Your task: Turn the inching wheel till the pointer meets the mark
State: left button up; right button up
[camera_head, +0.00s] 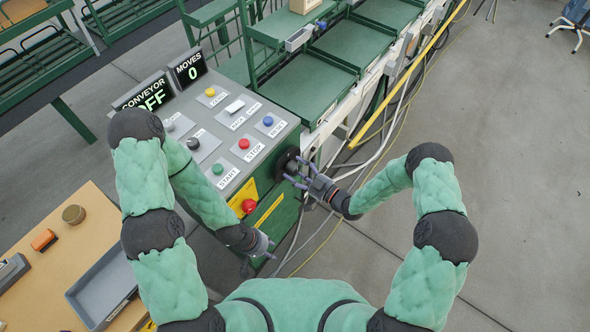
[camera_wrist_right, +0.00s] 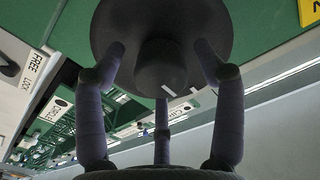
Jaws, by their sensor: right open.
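The inching wheel (camera_head: 287,163) is a dark round wheel on the right side of the green control box. In the right wrist view the wheel (camera_wrist_right: 160,28) fills the top middle, with a dark hub and a short white line on the hub. My right gripper (camera_head: 296,180) is at the wheel; its fingers are spread around the hub (camera_wrist_right: 160,70) and I cannot tell whether they touch it. My left gripper (camera_head: 262,258) hangs low in front of the box, apart from it; its finger opening is unclear. I cannot make out the pointer and mark for certain.
The control box carries buttons, a red knob (camera_head: 249,206) on its front, and displays reading CONVEYOR OFF (camera_head: 145,97) and MOVES 0 (camera_head: 188,69). A wooden table (camera_head: 62,262) with a grey tray (camera_head: 103,287) stands at left. Green conveyor trays (camera_head: 308,88) lie behind.

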jog(key=shift+w+a, duration=0.2)
jog(key=shift+a, duration=0.15)
grip_shut()
